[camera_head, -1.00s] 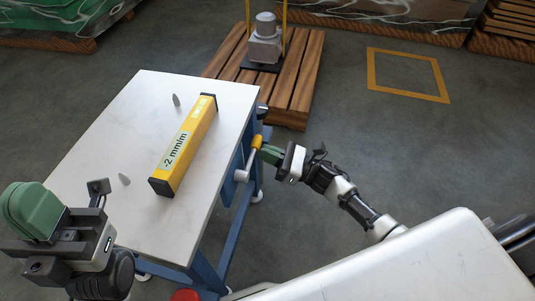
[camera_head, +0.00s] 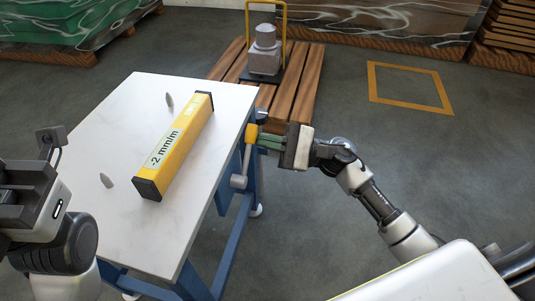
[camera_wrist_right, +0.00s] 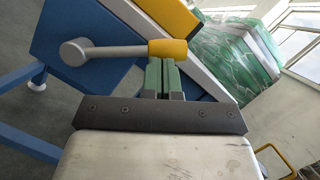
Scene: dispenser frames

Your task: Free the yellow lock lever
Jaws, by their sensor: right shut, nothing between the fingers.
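The lock lever has a yellow grip (camera_head: 251,134) on a grey rod, with a round grey hub (camera_head: 238,181) at the right side of the blue-framed table. In the right wrist view the grip (camera_wrist_right: 168,48) points right from the hub (camera_wrist_right: 74,52). My right gripper (camera_head: 264,141) is shut and empty. Its green fingers (camera_wrist_right: 163,72) end right at the grip, at its near side in the wrist view; I cannot tell whether they touch it. My left gripper (camera_head: 28,200) is cut off by the left edge, and its fingers are not visible.
A long yellow level (camera_head: 178,146) marked "-2 mm/m" lies on the white tabletop (camera_head: 105,120), with two small grey pointed pieces (camera_head: 169,100) beside it. A pallet (camera_head: 300,85) carries a grey machine behind.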

